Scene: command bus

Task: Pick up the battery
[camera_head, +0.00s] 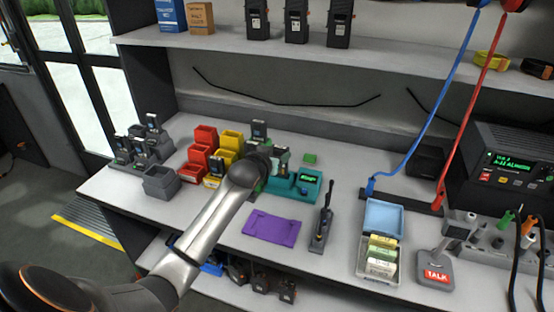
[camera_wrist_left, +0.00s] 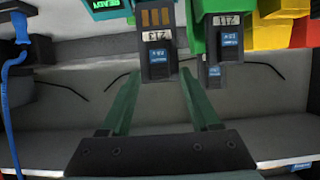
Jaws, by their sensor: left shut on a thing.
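A dark battery (camera_wrist_left: 157,58) with copper contact strips and a white number label is between the green fingers of my left gripper (camera_wrist_left: 158,82) in the left wrist view. The gripper is shut on it. In the head view my left wrist (camera_head: 250,168) hides most of the fingers, near the teal charger (camera_head: 310,187) with a lit display. A second battery (camera_wrist_left: 228,38) stands close beside the held one in the wrist view, with another (camera_wrist_left: 214,72) behind it. More batteries stand in a grey rack (camera_head: 140,150) at the left. My right gripper is not seen.
Red bins (camera_head: 203,140), yellow bins (camera_head: 229,141) and a grey bin (camera_head: 160,182) crowd the left of the bench. A shelf (camera_head: 300,38) overhangs the back.

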